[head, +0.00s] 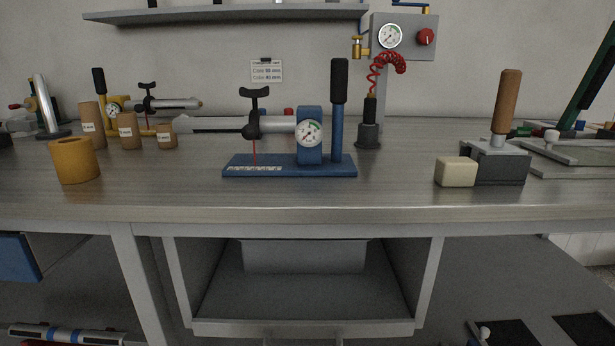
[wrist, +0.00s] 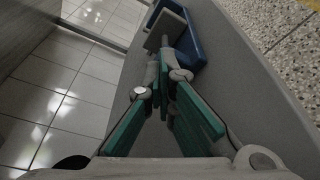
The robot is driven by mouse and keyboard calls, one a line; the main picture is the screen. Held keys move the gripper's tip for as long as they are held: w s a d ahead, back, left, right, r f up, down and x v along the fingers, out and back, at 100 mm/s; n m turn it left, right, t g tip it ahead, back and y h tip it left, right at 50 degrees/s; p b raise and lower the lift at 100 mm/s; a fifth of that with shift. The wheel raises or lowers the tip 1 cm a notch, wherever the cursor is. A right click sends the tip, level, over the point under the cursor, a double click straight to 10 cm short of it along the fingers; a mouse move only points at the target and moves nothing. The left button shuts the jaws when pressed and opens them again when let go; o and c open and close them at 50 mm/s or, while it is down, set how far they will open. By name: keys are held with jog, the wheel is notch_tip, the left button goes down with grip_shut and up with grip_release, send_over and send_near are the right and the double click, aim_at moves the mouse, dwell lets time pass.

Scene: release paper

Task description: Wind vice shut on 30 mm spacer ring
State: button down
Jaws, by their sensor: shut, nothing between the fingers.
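A blue-based fixture (head: 290,166) stands mid-bench in the head view, with a black T-handle, a grey horizontal cylinder, a round dial and an upright black-handled lever. An ochre, hollow-topped cylinder (head: 75,161) stands at the left; I cannot tell if it is the 30 mm spacer ring. Several brown labelled cylinders (head: 126,130) stand behind it, their labels too small to read. My gripper (wrist: 164,82) shows only in the wrist view, green-padded fingers shut and empty, over a grey surface and tiled floor, away from the bench top.
A dark block with a wooden handle (head: 506,105) and a cream block (head: 456,171) stand at the right. A gauge panel (head: 404,46) with a red coiled hose stands behind. The bench front is clear. A blue tray (wrist: 190,33) shows in the wrist view.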

jog(key=shift+s+d+f, duration=0.15)
jog(key=shift+f, duration=0.05)
dwell(0.4)
jog(key=shift+s+f+b, duration=0.2)
jog(key=shift+f+b, duration=0.05)
jog(key=shift+b, duration=0.05)
jog(key=shift+s+f, duration=0.15)
jog(key=shift+f, duration=0.15)
jog(key=shift+s+r, duration=0.1)
jog(key=shift+s+r, duration=0.1)
jog(key=shift+s, duration=0.15)
jog(key=shift+a, duration=3.1)
